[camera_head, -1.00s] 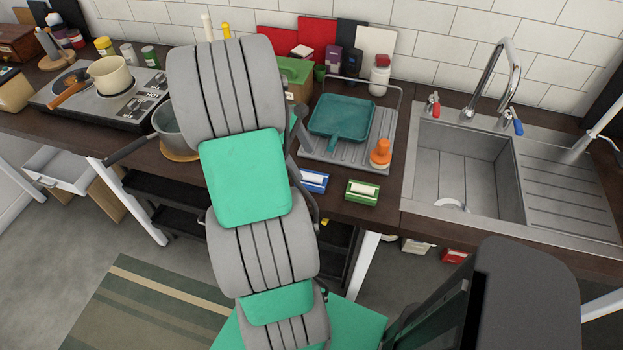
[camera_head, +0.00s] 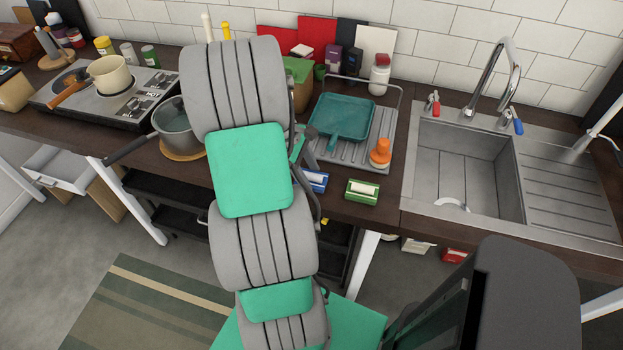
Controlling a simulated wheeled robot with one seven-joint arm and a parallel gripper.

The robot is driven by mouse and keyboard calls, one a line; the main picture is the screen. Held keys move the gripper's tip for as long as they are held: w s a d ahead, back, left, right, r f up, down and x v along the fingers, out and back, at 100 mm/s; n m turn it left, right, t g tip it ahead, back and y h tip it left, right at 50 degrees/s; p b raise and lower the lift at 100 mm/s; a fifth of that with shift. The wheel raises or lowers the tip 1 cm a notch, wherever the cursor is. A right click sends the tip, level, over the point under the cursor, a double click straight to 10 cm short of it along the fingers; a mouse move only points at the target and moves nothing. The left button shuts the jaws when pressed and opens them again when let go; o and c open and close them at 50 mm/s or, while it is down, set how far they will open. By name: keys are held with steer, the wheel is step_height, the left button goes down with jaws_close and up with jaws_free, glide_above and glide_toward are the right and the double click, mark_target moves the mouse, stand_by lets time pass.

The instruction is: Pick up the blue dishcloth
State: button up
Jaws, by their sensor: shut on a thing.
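A small blue item with a white label (camera_head: 316,182) lies at the front edge of the dark worktop, just right of my arm. Its left part is covered by my arm, and I cannot tell for sure that it is the blue dishcloth. No other blue cloth shows. My grey and green arm rises through the middle of the view and reaches over the worktop. My gripper is hidden behind the arm links, so its fingers and anything between them do not show.
A green item with a white label (camera_head: 362,192) lies to the right. A pot (camera_head: 172,127) stands close left of my arm. The sink (camera_head: 468,170) is far right.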

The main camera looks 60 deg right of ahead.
mark_target(314, 175)
steer(key=c, duration=0.7)
steer(key=shift+r, duration=0.1)
steer(key=shift+r, duration=0.25)
step_height(314, 175, up, 2)
steer(key=shift+r, duration=0.25)
steer(key=w+a+r, duration=0.3)
steer(key=w+a+r+p, duration=0.1)
steer(key=w+a+r, duration=0.2)
steer(key=w, duration=0.1)
steer(key=w+a+r, duration=0.3)
steer(key=shift+w+a+r, duration=0.15)
steer(key=shift+w+r, duration=0.15)
steer(key=shift+r, duration=0.1)
